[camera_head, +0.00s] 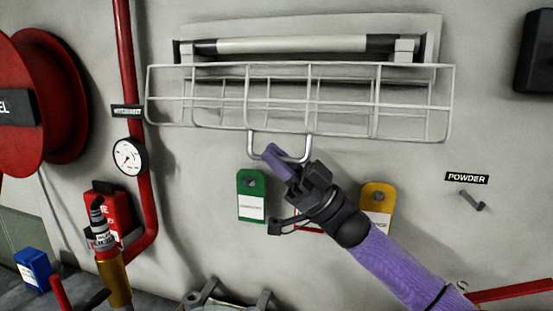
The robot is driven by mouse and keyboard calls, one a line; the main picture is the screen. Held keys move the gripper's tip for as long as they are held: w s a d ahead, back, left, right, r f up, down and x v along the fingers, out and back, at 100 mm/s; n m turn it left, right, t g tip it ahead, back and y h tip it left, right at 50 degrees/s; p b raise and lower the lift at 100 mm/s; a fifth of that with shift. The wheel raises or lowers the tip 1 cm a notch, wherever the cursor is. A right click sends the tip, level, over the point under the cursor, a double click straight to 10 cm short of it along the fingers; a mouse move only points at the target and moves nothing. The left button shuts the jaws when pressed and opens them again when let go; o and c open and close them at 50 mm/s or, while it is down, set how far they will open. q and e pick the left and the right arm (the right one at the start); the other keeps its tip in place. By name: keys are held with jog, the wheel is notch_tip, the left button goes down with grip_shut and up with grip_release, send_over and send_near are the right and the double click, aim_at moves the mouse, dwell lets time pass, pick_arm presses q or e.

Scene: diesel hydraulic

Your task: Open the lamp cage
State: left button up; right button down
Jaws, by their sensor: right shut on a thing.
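The lamp cage (300,96) is a white wire basket on the wall, below and in front of a tube lamp (293,44). The tube shows uncovered above the cage's top edge. A wire loop handle (251,150) hangs from the cage's lower edge. My right gripper (281,160), on a purple arm, is at this handle with its fingers shut around the handle's lower bar. The fingers partly hide the bar. My left gripper does not show clearly.
A red hose reel (62,95) and a red pipe (126,60) with a gauge (128,155) are at the left. Green (251,190) and yellow (378,200) tags hang below the cage. A hook (472,200) under a POWDER label sticks out at the right.

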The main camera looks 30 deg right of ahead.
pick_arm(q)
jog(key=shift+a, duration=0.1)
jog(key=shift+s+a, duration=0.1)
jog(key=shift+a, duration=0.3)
pick_arm(e)
jog(key=c, duration=0.7)
grip_release()
jog(key=shift+d+f, duration=0.1)
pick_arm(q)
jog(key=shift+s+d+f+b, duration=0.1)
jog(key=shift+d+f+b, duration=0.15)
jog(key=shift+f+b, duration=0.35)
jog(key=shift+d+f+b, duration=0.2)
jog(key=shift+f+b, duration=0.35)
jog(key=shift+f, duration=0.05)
pick_arm(e)
jog(key=v, duration=0.9)
jog(key=shift+s+d+f, duration=0.2)
jog(key=shift+s+d, duration=0.05)
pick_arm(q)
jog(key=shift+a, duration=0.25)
